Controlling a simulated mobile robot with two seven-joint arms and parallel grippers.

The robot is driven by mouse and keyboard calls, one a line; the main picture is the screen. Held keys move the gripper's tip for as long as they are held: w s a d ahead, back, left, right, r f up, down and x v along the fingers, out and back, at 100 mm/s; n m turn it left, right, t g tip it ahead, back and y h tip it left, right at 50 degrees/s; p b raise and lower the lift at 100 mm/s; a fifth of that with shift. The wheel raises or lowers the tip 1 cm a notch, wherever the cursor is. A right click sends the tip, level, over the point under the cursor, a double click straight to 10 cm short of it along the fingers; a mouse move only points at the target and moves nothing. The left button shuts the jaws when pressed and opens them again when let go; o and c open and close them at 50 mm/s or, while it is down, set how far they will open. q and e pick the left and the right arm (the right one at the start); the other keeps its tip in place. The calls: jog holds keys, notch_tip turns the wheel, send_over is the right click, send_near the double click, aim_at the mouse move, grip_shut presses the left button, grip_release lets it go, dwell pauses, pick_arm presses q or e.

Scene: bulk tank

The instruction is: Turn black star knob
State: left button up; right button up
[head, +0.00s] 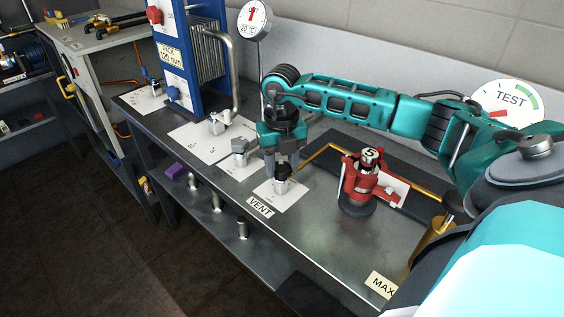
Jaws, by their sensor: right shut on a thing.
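The black star knob (282,172) sits on a pale plate (287,196) beside the VENT label, at the front part of the steel bench. My right gripper (283,167) points down onto it from above, with its fingers on either side of the knob's top. It is shut on the knob, and the fingers partly hide it. My right arm reaches in from the right of the head view. My left gripper is not in view.
A red device (358,186) stands on the bench right of the knob, below my arm. A grey fitting (240,152) stands close on the left. A brass pipe (325,150) runs behind the knob. A gauge (255,20) stands at the back.

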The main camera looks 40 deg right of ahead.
aim_at(281, 168)
jog(key=m, duration=0.4)
jog(key=shift+w+m, duration=0.1)
jog(key=shift+m, duration=0.2)
jog(key=shift+a+m, duration=0.1)
jog(key=shift+m, duration=1.9)
jog(key=o, duration=1.1)
jog(key=shift+c, duration=0.2)
notch_tip(281, 168, up, 13)
